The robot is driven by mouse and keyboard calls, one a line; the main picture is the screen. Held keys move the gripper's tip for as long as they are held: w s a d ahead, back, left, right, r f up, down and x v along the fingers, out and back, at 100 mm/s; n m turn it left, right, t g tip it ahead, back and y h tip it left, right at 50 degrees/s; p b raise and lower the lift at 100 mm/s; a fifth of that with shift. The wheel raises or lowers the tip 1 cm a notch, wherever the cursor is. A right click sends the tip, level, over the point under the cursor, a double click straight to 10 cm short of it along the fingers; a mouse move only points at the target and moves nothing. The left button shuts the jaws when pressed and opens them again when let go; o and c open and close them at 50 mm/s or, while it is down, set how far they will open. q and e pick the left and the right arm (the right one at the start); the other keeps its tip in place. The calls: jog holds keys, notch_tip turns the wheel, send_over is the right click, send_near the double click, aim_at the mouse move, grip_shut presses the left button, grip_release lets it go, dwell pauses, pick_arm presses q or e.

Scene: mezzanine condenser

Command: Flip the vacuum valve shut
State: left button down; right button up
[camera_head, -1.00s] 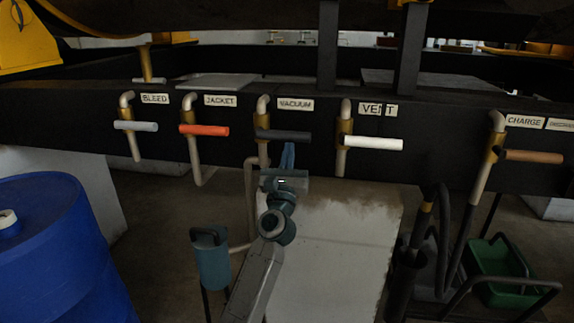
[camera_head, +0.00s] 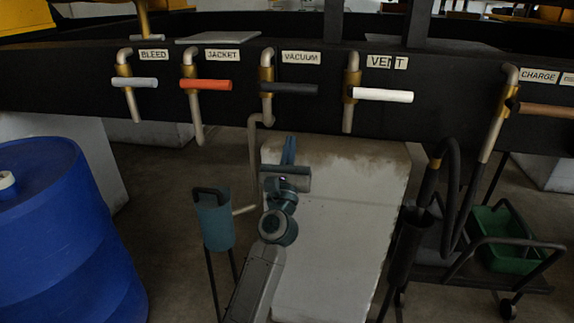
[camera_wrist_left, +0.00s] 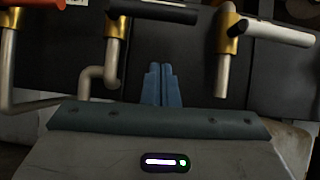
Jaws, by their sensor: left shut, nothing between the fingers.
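The vacuum valve has a dark grey handle (camera_head: 290,89) on a brass body (camera_head: 267,80), under the label VACUUM (camera_head: 300,58). Its handle lies level, pointing right across its upright pipe. In the left wrist view the dark handle (camera_wrist_left: 153,11) is at the top, left of centre. My left gripper (camera_head: 289,142) is shut and empty, below the vacuum handle and apart from it. Its blue fingers (camera_wrist_left: 162,84) show together in the left wrist view, just below and right of the valve. My right gripper is not in view.
The white vent handle (camera_head: 383,95) is close on the right, the orange jacket handle (camera_head: 206,84) on the left. Bleed (camera_head: 134,82) and charge (camera_head: 546,109) handles stand farther out. A blue drum (camera_head: 62,230) is at left, a green crate (camera_head: 497,240) at right.

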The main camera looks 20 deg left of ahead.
pick_arm(q)
jog(key=shift+b+v, duration=0.3)
jog(key=shift+v, duration=1.35)
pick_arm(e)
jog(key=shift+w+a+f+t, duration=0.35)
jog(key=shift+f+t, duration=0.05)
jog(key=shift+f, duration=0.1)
pick_arm(q)
jog(key=shift+s, duration=0.1)
